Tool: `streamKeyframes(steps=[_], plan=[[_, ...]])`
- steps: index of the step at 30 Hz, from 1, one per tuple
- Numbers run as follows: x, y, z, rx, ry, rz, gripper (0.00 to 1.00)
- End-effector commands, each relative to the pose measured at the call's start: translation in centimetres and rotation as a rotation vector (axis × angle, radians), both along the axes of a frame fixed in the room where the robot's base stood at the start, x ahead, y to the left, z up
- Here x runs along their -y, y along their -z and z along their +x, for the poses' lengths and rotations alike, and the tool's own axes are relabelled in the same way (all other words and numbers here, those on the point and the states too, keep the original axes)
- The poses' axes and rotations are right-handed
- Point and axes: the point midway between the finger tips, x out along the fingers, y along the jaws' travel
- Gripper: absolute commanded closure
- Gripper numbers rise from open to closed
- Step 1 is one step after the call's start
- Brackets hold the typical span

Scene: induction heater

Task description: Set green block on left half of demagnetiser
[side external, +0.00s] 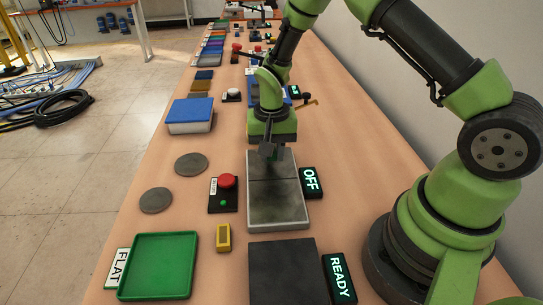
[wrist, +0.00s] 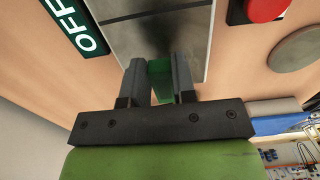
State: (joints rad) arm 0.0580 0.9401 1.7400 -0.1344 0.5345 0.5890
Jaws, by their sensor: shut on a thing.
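The demagnetiser is a grey slab (side external: 278,210) with a line across its middle and an OFF sign (side external: 311,181) on its right. It also fills the top of the wrist view (wrist: 130,38). My gripper (side external: 270,153) is over the slab's far end, pointing down. In the wrist view my gripper (wrist: 160,78) is shut on the green block (wrist: 160,80), which shows between its two grey fingers. The block's underside is hidden, so I cannot tell whether it touches the slab. In the side view the block is too small or hidden to make out clearly.
A red button box (side external: 223,195) stands left of the slab. Two grey discs (side external: 191,163), a yellow block (side external: 223,238), a green tray (side external: 157,266) by a FLAT label, and a dark plate (side external: 283,272) with a READY sign are nearby. A blue-topped box (side external: 190,115) stands farther back.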

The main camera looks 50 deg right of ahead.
Motion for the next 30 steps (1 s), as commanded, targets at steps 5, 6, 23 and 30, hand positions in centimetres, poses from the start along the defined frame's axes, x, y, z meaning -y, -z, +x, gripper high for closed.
streamKeyframes(steps=[5, 6, 23, 30], plan=[[0.0, 1.6, 0.0, 0.001, 0.0, 0.0, 1.0], [0.0, 1.7, 0.0, 0.001, 0.001, 0.0, 1.0], [0.0, 1.9, 0.0, 0.001, 0.0, -0.001, 0.49], [0.0, 1.1, 0.1, 0.005, -0.001, -0.001, 0.49]])
